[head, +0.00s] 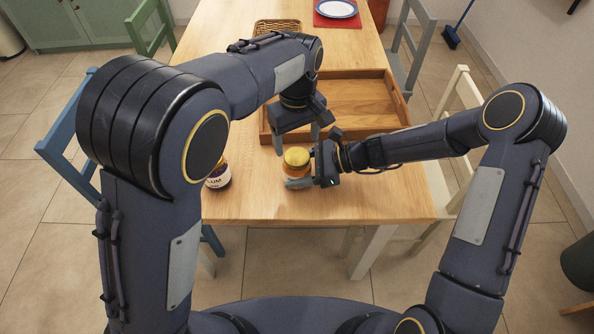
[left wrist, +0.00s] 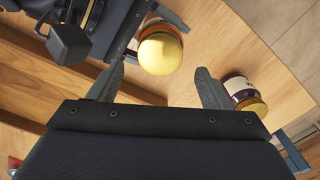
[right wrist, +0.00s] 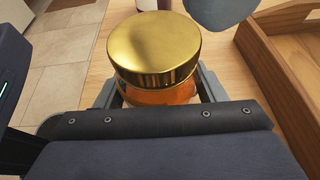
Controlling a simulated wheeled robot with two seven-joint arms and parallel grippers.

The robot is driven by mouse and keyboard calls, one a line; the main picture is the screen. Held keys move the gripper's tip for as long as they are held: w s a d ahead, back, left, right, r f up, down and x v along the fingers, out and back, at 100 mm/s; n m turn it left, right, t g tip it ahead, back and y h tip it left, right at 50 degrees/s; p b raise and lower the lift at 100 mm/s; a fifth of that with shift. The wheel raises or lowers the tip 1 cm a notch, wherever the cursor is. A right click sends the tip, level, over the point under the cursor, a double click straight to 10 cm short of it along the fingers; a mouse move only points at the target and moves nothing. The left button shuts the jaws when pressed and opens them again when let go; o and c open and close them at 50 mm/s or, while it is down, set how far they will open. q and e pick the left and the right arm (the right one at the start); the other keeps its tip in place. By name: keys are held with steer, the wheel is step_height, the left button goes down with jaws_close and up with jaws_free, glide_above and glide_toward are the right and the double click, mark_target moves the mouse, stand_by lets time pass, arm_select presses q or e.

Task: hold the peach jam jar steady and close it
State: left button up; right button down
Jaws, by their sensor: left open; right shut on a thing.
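The peach jam jar (head: 296,171) stands upright near the front of the wooden table, with a gold lid (right wrist: 153,46) on its top. Its orange body (right wrist: 160,93) shows below the lid in the right wrist view. My right gripper (head: 302,179) is shut on the jar's body from the right. My left gripper (head: 297,138) is open above and behind the jar, apart from it. In the left wrist view the lid (left wrist: 159,54) lies beyond the open fingers (left wrist: 160,85). Whether the lid is screwed tight cannot be told.
A dark jar labelled as plum (head: 218,176) stands on the table left of the peach jar; it also shows in the left wrist view (left wrist: 241,90). A wooden tray (head: 345,104) lies behind the grippers. A wicker basket (head: 277,27) and a plate (head: 336,9) are farther back.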

mark_target(297, 156)
arm_select(q)
step_height(297, 156, up, 4)
steer(key=shift+f+m, duration=0.1)
steer(key=shift+m, duration=0.6)
steer(key=shift+f, duration=4)
steer(key=shift+c, duration=0.4)
steer(key=c, duration=0.9)
steer(key=m, duration=0.7)
steer(key=shift+m, duration=0.4)
steer(key=o, duration=1.1)
